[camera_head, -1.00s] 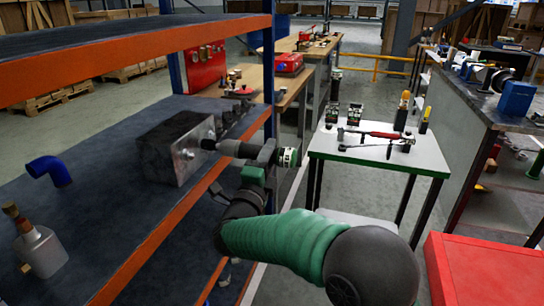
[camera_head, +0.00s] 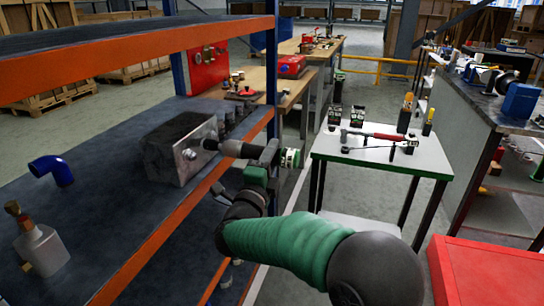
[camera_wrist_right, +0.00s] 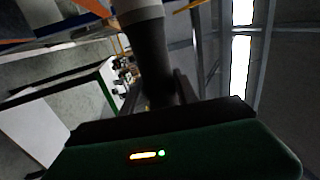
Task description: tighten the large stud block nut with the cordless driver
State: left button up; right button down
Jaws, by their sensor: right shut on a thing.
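The stud block (camera_head: 168,150) is a dark block with a grey metal face, on the middle shelf. The cordless driver (camera_head: 236,149) is held level, its dark nose pointing left at the block's metal face. The nose tip is at or very close to a stud on that face; contact cannot be told. The nut is hidden or too small to make out. My right gripper (camera_head: 264,160) is shut on the driver, outside the shelf's front edge. In the right wrist view the driver's dark body (camera_wrist_right: 150,55) rises from between the fingers. My left gripper is not in view.
The orange shelf beam (camera_head: 150,245) runs below my right arm, and an upper shelf (camera_head: 130,55) hangs above. A blue pipe elbow (camera_head: 52,170) and a bottle (camera_head: 40,248) stand left on the shelf. A white table (camera_head: 380,158) with tools is to the right.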

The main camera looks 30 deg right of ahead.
aim_at(286, 164)
jog(key=shift+w+a+r, duration=0.15)
jog(key=shift+w+a, duration=0.05)
dwell(0.6)
jog(key=shift+w+a+b, duration=0.25)
jog(key=shift+b, duration=0.05)
dwell(1.1)
dwell(0.7)
jog(key=shift+s+d+b, duration=0.4)
jog(key=shift+s+d, duration=0.15)
jog(key=shift+s, duration=0.05)
jog(key=shift+s+d+b, duration=0.6)
jog(key=shift+s+d, duration=0.7)
jog(key=shift+s, duration=0.2)
